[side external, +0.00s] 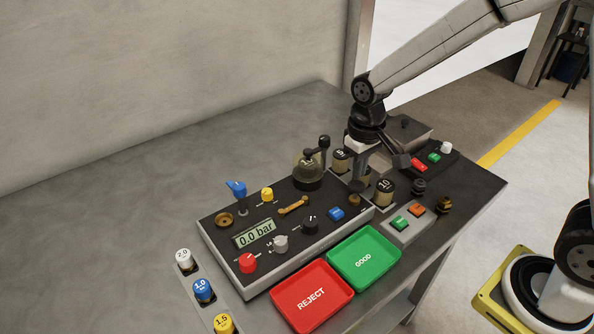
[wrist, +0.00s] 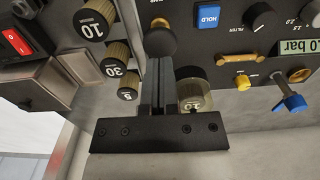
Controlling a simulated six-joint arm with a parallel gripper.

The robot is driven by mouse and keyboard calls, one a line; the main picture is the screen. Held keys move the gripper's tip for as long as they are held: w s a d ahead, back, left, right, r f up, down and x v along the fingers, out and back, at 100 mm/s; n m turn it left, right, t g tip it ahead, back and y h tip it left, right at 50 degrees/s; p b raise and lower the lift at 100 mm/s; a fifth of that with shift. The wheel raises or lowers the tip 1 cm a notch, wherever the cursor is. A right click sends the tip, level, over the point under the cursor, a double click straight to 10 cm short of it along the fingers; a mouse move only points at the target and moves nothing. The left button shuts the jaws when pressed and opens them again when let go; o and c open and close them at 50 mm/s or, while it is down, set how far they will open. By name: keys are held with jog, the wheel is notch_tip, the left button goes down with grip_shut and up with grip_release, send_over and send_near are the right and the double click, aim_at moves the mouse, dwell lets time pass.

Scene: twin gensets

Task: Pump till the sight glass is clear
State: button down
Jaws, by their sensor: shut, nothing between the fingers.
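A rounded olive-amber glass bowl (side external: 307,168), possibly the sight glass, stands at the back edge of the black panel (side external: 275,262). It shows partly behind my fingers in the wrist view (wrist: 194,92); I cannot tell how clear it is. A dark lever with a black ball end (side external: 323,143) rises beside it. The panel display (side external: 254,234) reads 0.0 bar. My gripper (side external: 357,190) is shut and empty, pointing down over the panel's back right corner. In the wrist view its fingertips (wrist: 158,62) are close to a round brown knob (wrist: 161,40); contact is unclear.
Cylinders with numbered caps (side external: 385,192) stand right of my gripper, close by. A blue-handled valve (side external: 237,190), yellow knob (side external: 267,194) and red knob (side external: 247,262) rise from the panel. Red REJECT (side external: 329,318) and green GOOD (side external: 388,281) trays lie in front.

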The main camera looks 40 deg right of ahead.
aim_at(357, 184)
jog(key=shift+f, duration=2.15)
jog(key=shift+r, duration=1.65)
jog(key=shift+f, duration=1.55)
jog(key=shift+r, duration=1.55)
jog(key=shift+f, duration=1.65)
jog(key=shift+r, duration=0.1)
